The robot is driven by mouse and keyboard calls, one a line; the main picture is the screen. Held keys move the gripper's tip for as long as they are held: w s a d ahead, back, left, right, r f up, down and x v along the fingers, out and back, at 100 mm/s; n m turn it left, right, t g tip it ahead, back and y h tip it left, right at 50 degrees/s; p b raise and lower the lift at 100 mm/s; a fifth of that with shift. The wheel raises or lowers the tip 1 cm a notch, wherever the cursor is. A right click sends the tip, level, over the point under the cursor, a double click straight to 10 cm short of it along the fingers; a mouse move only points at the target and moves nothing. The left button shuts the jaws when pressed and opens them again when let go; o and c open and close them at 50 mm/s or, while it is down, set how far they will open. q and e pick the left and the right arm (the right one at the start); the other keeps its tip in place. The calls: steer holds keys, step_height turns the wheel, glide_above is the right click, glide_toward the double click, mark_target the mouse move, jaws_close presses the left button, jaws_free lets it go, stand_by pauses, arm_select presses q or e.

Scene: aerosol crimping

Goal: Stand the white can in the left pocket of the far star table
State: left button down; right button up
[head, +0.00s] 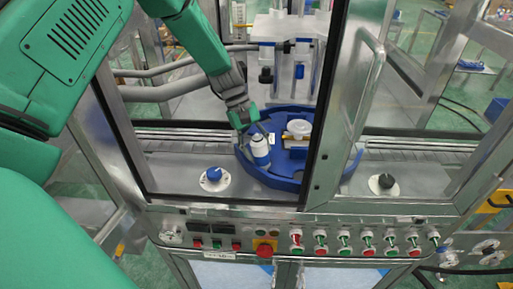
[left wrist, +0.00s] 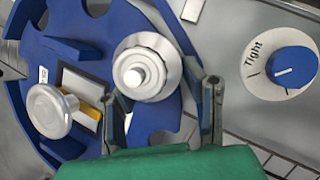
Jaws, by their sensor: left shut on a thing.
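The white can (head: 260,152) is upright at the left side of the blue star table (head: 285,182), inside its raised rim. My left gripper (head: 243,118) reaches down from the upper left and is shut on the can near its top. In the left wrist view, the can (left wrist: 146,72) shows from above with its white nozzle, between the fingertips of my left gripper (left wrist: 163,100). The blue star table (left wrist: 85,22) lies around it there. I cannot tell whether the can's base rests on the table. My right gripper is not in view.
A silver hub knob (left wrist: 52,110) rises from the star table beside the can. A blue knob (head: 214,174) marked "Tight" and a black knob (head: 386,182) stand on the deck. A metal door frame (head: 325,110) and the button panel (head: 300,243) are in front.

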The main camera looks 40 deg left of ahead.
arm_select(q)
steer(key=c, duration=0.9)
jaws_free()
steer(key=shift+s+f, duration=0.15)
steer(key=shift+f, duration=0.2)
steer(key=shift+w+d+f, duration=0.1)
steer(key=shift+w, duration=0.15)
steer(key=shift+s+r, duration=0.15)
steer(key=shift+r, duration=0.05)
steer(key=shift+s, duration=0.1)
steer(key=shift+a, duration=0.25)
steer(key=shift+d, duration=0.15)
